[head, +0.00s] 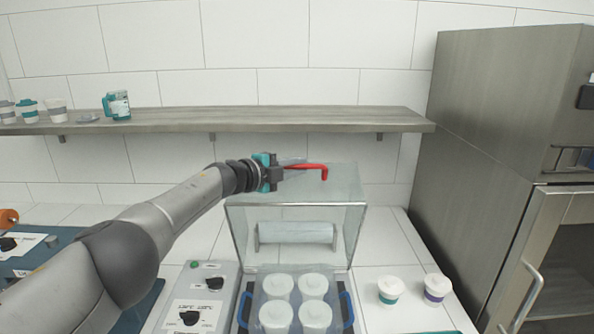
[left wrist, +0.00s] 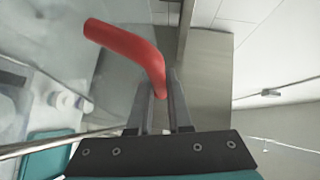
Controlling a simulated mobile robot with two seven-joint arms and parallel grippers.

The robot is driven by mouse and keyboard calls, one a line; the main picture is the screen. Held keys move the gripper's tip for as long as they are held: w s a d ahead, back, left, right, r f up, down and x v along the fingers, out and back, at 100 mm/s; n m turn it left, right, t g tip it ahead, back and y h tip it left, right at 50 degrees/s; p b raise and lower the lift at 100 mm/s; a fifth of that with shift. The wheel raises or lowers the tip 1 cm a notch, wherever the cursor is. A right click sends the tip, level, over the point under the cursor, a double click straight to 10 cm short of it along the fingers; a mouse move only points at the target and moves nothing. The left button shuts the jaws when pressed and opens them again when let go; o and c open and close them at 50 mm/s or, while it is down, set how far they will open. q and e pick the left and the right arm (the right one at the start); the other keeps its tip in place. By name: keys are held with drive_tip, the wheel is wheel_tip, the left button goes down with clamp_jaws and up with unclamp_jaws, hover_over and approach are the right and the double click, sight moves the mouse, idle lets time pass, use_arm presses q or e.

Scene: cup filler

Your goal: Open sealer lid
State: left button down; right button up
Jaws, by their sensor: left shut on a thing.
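The sealer's clear lid (head: 350,215) stands raised over the sealer on the counter, with a film roll (head: 296,233) visible behind it. A red handle (head: 310,167) sits at the lid's top, with a bent end toward the right. My left gripper (head: 284,170) is shut on the red handle. In the left wrist view the red handle (left wrist: 130,48) passes between the two fingers (left wrist: 160,100). Several white lidded cups (head: 296,300) sit in the sealer's tray, which has blue handles (head: 347,310). My right gripper is not in view.
A control box (head: 200,300) with knobs stands left of the sealer. Two lidded cups (head: 390,290) (head: 436,288) stand on the right counter. A wall shelf (head: 220,120) runs behind my left arm, and a steel cabinet (head: 500,160) stands at the right.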

sight(282, 193)
use_arm(q)
drive_tip(key=shift+f, duration=0.15)
drive_tip(key=c, duration=0.8)
unclamp_jaws()
drive_tip(key=shift+c, duration=0.2)
drive_tip(key=shift+s+a+r+p, duration=0.35)
drive_tip(key=shift+a+p, duration=0.15)
drive_tip(key=shift+p, duration=0.55)
drive_tip(key=shift+p+v, duration=0.85)
drive_tip(key=shift+p, duration=0.25)
drive_tip(key=shift+p+v, duration=0.4)
drive_tip(key=shift+v, duration=0.65)
drive_tip(key=v, duration=1)
drive_tip(key=shift+s+f+p, duration=0.15)
drive_tip(key=shift+p, duration=0.2)
